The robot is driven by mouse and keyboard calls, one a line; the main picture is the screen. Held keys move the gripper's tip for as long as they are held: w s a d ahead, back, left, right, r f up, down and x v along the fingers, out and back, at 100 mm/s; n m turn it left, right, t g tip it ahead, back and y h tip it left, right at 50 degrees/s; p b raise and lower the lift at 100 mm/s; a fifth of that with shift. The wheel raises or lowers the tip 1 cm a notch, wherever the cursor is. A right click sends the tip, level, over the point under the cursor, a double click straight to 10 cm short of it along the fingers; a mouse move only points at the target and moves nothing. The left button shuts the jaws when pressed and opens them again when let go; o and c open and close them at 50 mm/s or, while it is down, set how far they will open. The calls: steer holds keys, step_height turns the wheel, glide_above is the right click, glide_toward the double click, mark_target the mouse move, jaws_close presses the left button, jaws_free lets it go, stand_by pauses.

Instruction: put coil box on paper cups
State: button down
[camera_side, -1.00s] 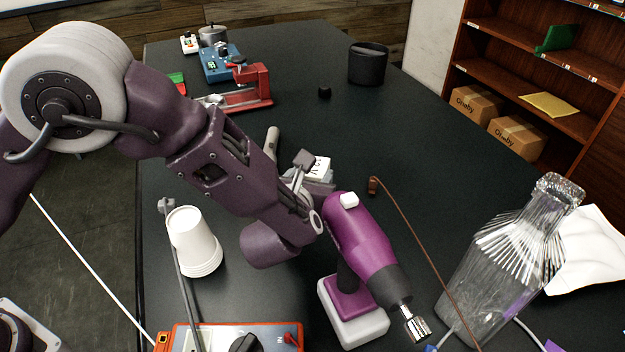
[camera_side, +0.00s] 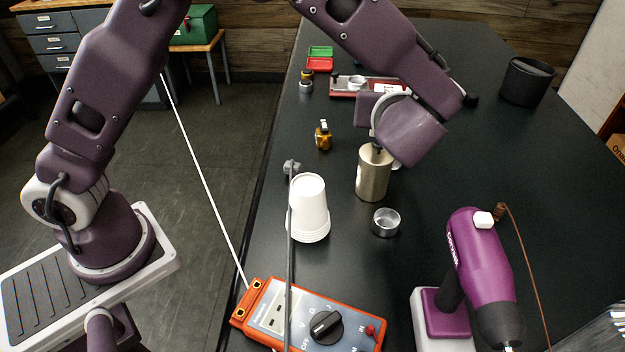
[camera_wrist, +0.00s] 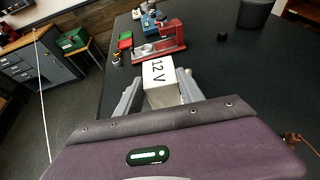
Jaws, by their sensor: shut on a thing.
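The coil box (camera_wrist: 159,82) is a white box marked "12 V" in the wrist view. My gripper (camera_wrist: 158,96) is shut on it, with one grey finger on each side. In the side view my arm's end is above and to the right of the cups and largely hides the fingers and box. The paper cups (camera_side: 309,208) are a white upside-down stack standing on the black table in the side view. The cups are not seen in the wrist view.
An orange multimeter (camera_side: 312,318) lies in front of the cups. A metal cylinder (camera_side: 373,175) and a small metal dish (camera_side: 386,222) stand to their right. A purple drill (camera_side: 478,250) stands at the front right.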

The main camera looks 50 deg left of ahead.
steer(key=s+a+f+n+g+y, duration=0.2)
steer(key=s+a+f+n+g, duration=0.1)
steer(key=s+a+n+g, duration=0.45)
steer(key=s+a+f+n+g+y, duration=0.2)
steer(key=s+a+n+g, duration=0.4)
steer(key=s+n+g, duration=0.15)
steer(key=s+d+r+n+g+h, duration=0.2)
steer(key=s+d+n+g+h, duration=0.3)
steer(key=s+n+g+h, duration=0.7)
steer(key=w+d+r+n+t+h, duration=0.2)
steer(key=w+r+n+t+h, duration=0.2)
steer(key=r+n+t+h, duration=0.35)
steer(key=w+d+r+n+t+h, duration=0.3)
steer(key=w+r+n+t+h, duration=0.25)
steer(key=n+t, duration=0.45)
step_height(320, 180, down, 10)
steer(key=n+h, duration=0.1)
steer(key=shift+s+a+f+n+g, duration=0.15)
steer(key=shift+a+f+n+g, duration=0.1)
steer(key=shift+n+g, duration=0.15)
steer(key=c, duration=0.7)
jaws_free()
